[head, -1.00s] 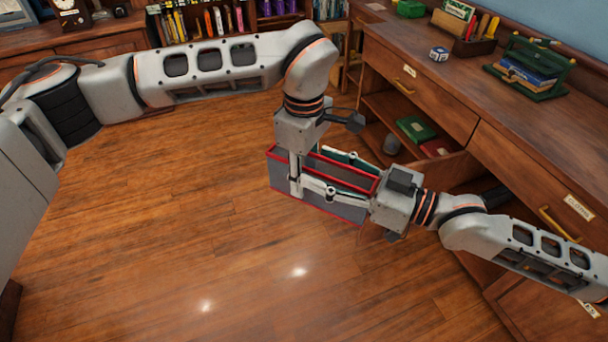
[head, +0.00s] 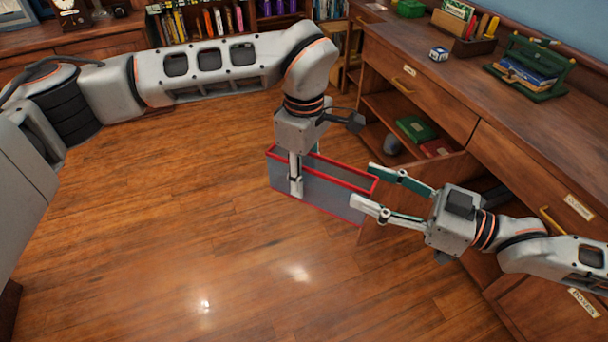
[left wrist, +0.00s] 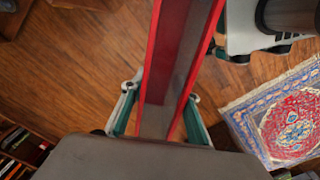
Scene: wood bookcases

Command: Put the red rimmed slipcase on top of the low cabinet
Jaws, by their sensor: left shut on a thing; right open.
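The red rimmed slipcase (head: 325,187) is a grey open box with red edges, held in the air in the middle of the head view. My left gripper (head: 299,178) comes down from above and is shut on its left part. In the left wrist view the slipcase (left wrist: 182,50) runs up from between the two fingers. My right gripper (head: 378,192) is open and empty at the slipcase's right end, its fingertips close to that end. I cannot tell which piece of furniture is the low cabinet.
A wooden desk (head: 440,90) with drawers and open shelves stands at the right. A cabinet (head: 100,45) and a bookcase (head: 205,22) stand at the back. Bare floor (head: 160,220) lies at left and centre. A patterned rug (left wrist: 285,115) shows in the left wrist view.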

